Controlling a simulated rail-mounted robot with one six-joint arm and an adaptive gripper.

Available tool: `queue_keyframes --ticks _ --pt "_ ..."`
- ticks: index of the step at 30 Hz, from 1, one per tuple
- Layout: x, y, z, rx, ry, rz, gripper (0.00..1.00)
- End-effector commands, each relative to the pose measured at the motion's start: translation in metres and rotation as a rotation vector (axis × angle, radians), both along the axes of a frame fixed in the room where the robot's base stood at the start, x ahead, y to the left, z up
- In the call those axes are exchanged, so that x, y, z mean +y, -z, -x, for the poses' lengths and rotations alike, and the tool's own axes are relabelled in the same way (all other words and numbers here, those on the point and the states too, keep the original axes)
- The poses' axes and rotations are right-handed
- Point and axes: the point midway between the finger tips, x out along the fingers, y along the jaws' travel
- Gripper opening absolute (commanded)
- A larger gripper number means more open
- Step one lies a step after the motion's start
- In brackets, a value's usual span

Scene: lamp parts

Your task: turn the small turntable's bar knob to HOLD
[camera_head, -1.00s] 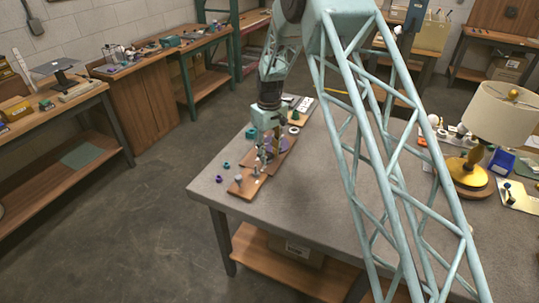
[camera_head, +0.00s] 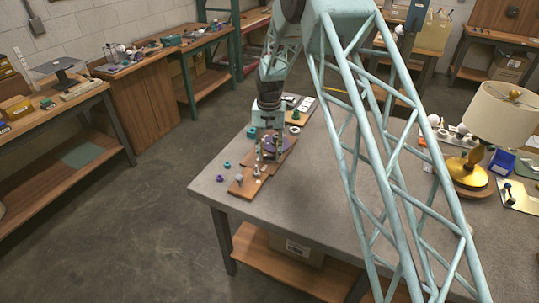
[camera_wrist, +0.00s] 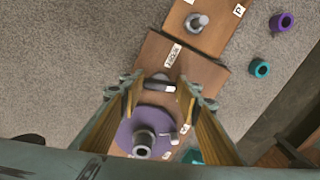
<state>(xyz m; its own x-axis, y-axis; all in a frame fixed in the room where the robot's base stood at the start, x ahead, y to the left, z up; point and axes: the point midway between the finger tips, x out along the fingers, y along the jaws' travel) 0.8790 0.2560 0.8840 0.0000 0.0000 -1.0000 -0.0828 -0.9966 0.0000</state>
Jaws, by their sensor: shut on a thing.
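The small turntable is a purple disc (camera_wrist: 140,132) with a grey upright hub on a wooden board (camera_wrist: 205,72). The disc also shows below my gripper in the head view (camera_head: 283,144). The bar knob (camera_wrist: 160,87), a short pale and dark bar, sits on the board just beyond the disc. My gripper (camera_wrist: 160,83) is around it, with one finger on each side, shut on it. A white label (camera_wrist: 172,55) lies just beyond the knob; its lettering is too small to read surely. Other labels beside the disc are partly hidden by my right finger.
A second wooden board (camera_wrist: 212,28) with a grey knob adjoins the first. Teal (camera_wrist: 260,68) and purple (camera_wrist: 283,22) rings lie loose on the grey table (camera_head: 330,170). A lamp (camera_head: 500,112) stands at the right. The table's middle is clear.

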Motion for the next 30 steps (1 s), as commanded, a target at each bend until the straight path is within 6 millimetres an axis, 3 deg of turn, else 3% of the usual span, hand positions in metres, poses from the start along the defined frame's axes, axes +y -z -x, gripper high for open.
queue_keyframes --ticks 15,30 --pt "0.0013 0.0001 -0.0002 0.000 0.293 0.000 0.20" --pt "0.0014 0.0001 -0.0003 0.000 0.332 0.000 0.20"
